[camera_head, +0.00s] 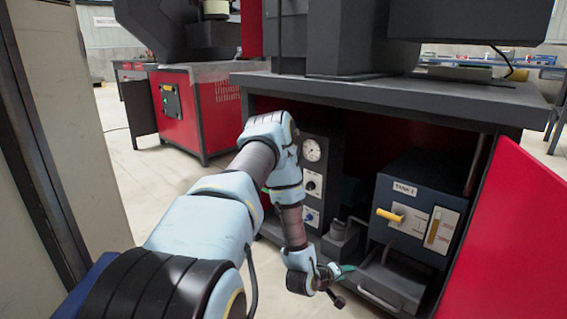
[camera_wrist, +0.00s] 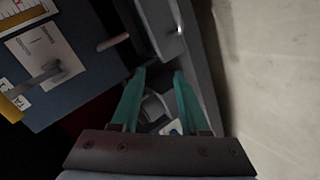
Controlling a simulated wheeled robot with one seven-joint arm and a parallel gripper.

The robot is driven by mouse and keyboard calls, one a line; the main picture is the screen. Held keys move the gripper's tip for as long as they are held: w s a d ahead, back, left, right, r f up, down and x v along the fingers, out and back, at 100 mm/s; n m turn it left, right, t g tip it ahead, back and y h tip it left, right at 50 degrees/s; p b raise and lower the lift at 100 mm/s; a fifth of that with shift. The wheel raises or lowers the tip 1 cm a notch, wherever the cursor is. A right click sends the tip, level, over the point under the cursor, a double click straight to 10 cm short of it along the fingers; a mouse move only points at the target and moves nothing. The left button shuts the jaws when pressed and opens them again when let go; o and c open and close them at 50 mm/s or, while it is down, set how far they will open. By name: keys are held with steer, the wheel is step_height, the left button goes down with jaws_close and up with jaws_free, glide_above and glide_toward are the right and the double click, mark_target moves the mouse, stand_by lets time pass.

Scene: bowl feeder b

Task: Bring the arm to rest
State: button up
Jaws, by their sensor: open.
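My arm reaches forward and down to the front of an open cabinet (camera_head: 385,95) under a grey bench top. My gripper (camera_head: 343,281) is in front of the cabinet's lower shelf, left of a grey drawer or tray with a handle (camera_head: 385,292). In the wrist view my gripper (camera_wrist: 158,75) shows two green fingers spread apart with nothing held between them. A grey block-like part (camera_wrist: 155,108) shows beyond the fingers. I cannot tell whether the fingers touch anything.
A blue-grey tank box (camera_head: 415,205) with a yellow handle (camera_head: 389,215) stands right of my gripper. A panel with a gauge (camera_head: 312,150) is on the left inside the cabinet. A red open door (camera_head: 500,240) bounds the right. Clear floor (camera_head: 150,190) lies left.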

steer(key=a+r+m+g+y, duration=0.35)
steer(key=a+r+y, duration=0.25)
steer(key=a+r, duration=1.15)
steer(key=s+a+r+m+g+y, duration=0.1)
steer(key=s+a+r, duration=0.3)
steer(key=s+r, duration=0.3)
steer(key=s+a+r+g+y, duration=0.1)
steer(key=s+a+r+g, duration=0.1)
steer(key=s+a+r, duration=0.45)
step_height(320, 180, up, 39)
steer(key=d+p, duration=0.2)
steer(key=p, duration=3.6)
steer(key=shift+s+f, duration=0.15)
steer(key=shift+s, duration=0.25)
